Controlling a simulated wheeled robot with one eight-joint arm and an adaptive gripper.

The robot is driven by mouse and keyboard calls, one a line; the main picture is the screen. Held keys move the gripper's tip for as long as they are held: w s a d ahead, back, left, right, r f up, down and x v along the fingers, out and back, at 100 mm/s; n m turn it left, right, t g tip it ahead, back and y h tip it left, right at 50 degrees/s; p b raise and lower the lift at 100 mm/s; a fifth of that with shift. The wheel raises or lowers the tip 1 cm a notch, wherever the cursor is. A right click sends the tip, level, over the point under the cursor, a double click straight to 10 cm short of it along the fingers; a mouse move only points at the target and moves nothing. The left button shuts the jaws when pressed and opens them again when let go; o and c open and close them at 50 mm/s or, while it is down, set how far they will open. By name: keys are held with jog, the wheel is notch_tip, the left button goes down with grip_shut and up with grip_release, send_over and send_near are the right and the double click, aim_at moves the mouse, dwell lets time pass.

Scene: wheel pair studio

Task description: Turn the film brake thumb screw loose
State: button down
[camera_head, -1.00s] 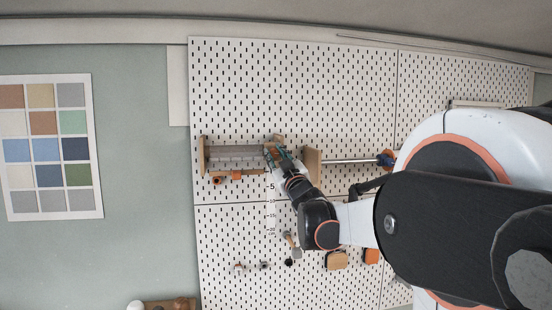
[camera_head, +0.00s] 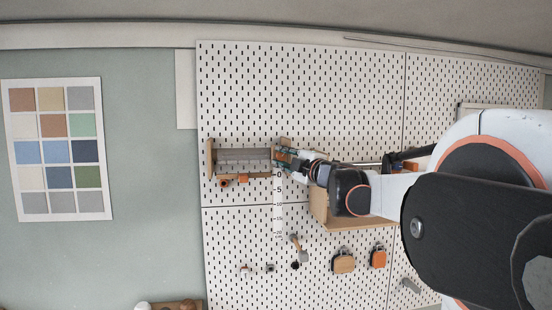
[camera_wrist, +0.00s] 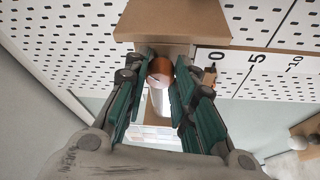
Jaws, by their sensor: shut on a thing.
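The copper-coloured round thumb screw (camera_wrist: 160,72) sits at the edge of a wooden bracket (camera_wrist: 178,18) in the wrist view. My gripper (camera_wrist: 160,80) has its green-lined fingers on either side of the screw and is shut on it. Below the screw, a pale bar shows between the fingers. In the head view my gripper (camera_head: 284,157) is at the right end of the grey roll (camera_head: 243,157), by its right wooden bracket. The screw is hidden there behind my gripper. I cannot tell how far the screw is turned.
A number scale (camera_wrist: 255,57) runs beside the bracket on the white pegboard (camera_head: 300,90). A wooden shelf (camera_head: 355,222) is just below my wrist. Small orange pieces (camera_head: 243,178) sit under the roll. Tools and orange and wooden blocks (camera_head: 343,262) hang lower down.

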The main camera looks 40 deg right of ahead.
jog(key=n, duration=0.2)
jog(key=n+g+p, duration=0.1)
jog(key=n, duration=0.1)
jog(key=shift+r+g, duration=0.15)
jog(key=shift+g, duration=0.15)
jog(key=shift+n+g, duration=0.6)
jog(key=shift+n, duration=0.9)
jog(key=shift+a+p, duration=0.1)
jog(key=shift+p, duration=0.2)
jog(key=c, duration=1.3)
grip_release()
jog(key=shift+c, duration=0.2)
